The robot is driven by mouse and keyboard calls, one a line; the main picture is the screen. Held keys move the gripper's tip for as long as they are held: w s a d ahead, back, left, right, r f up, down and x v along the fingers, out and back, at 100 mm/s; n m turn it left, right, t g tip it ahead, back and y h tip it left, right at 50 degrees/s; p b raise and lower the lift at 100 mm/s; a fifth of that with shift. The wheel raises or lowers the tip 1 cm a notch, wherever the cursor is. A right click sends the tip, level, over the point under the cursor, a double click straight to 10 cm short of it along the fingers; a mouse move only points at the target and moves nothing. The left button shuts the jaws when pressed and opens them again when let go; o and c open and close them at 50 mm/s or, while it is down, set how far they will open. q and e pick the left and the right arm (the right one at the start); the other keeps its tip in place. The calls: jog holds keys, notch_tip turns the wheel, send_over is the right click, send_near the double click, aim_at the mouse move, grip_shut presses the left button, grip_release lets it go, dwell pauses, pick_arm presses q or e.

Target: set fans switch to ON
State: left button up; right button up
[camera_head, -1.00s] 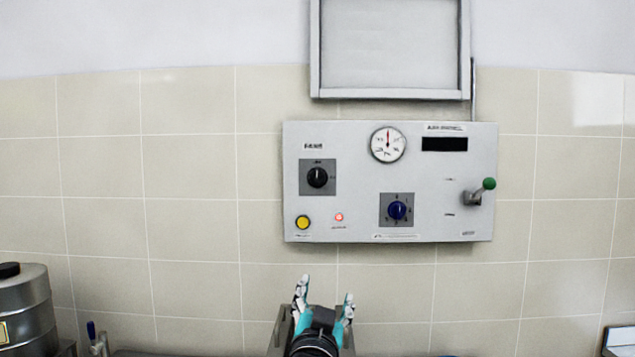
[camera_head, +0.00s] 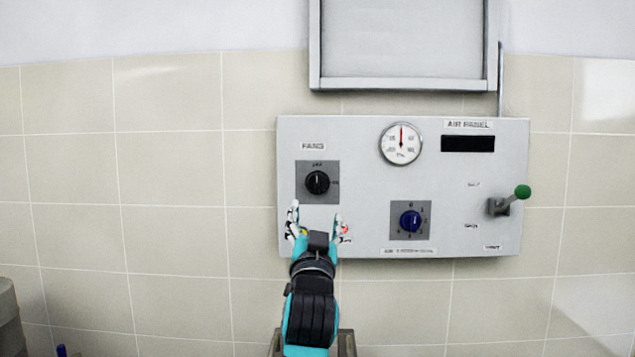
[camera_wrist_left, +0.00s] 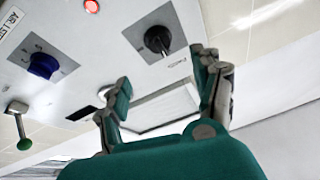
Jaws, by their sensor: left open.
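The fans switch (camera_head: 317,182) is a black rotary knob on a dark grey square plate, under a label reading FANS at the upper left of the wall panel. In the left wrist view the black knob (camera_wrist_left: 157,40) shows beyond and between the fingertips. My left gripper (camera_head: 317,222) is open and empty, just below the switch in the head view, with its fingers pointing up toward it. They look apart from the knob. The gripper covers the yellow button and partly the red light. My right gripper is not in view.
The grey control panel (camera_head: 460,220) also carries a round gauge (camera_head: 401,144), a dark display (camera_head: 467,144), a blue knob (camera_head: 410,222) and a green-tipped lever (camera_head: 522,192). A grey framed board (camera_head: 400,40) hangs above. Tiled wall to the left is clear.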

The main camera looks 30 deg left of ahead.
aim_at(317, 189)
pick_arm(q)
jog(key=p+x, duration=0.3)
jog(key=x, duration=0.7)
jog(key=shift+w+a+r+p, duration=0.15)
jog(key=shift+w+a+p, duration=0.1)
jog(key=shift+w+p, duration=0.1)
jog(key=shift+w+a+r, duration=0.15)
jog(key=shift+w+a, duration=0.2)
jog(key=shift+w, duration=0.15)
jog(key=shift+w+a, duration=0.1)
jog(key=shift+w, duration=0.05)
jog(key=c, duration=0.7)
jog(key=shift+p, duration=0.3)
jog(key=c, duration=0.5)
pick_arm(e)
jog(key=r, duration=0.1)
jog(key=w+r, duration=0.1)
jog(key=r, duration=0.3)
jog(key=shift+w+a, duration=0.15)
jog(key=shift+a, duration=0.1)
